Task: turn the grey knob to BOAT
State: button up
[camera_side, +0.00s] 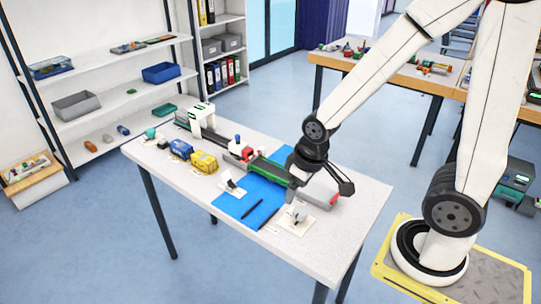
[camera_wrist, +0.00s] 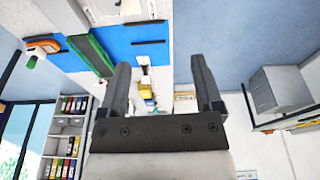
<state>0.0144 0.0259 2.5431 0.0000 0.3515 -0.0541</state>
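A pale grey knob (camera_side: 299,212) stands on a white plate (camera_side: 287,225) at the front right of the table, beside the blue mat; its markings, including BOAT, are too small to read. A second white plate with a dark lever (camera_side: 232,185) sits on the mat further left. My gripper (camera_side: 322,188) is above the table, behind the knob in the side view and apart from it. In the wrist view my gripper (camera_wrist: 162,66) is open, with nothing between its fingers.
A yellow block (camera_side: 204,162) and a blue block (camera_side: 180,148) stand left. Dark bars (camera_side: 252,208) lie on the mat.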

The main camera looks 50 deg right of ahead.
jog(key=shift+o, duration=0.4)
jog(key=shift+w+d+f+n, duration=0.2)
jog(key=shift+d+f+n, duration=0.05)
jog(key=shift+d+n, duration=0.05)
jog(key=n+g, duration=0.2)
jog(key=n, duration=0.5)
send_over(301, 211)
jog(key=f, duration=0.8)
jog(key=shift+a+f, duration=0.25)
jog(key=shift+d+f+n+g, duration=0.3)
jog(key=shift+f+n, duration=0.05)
jog(key=shift+n, duration=0.15)
jog(key=shift+f, duration=0.15)
jog(key=shift+f, duration=3.75)
jog(key=c, duration=1.3)
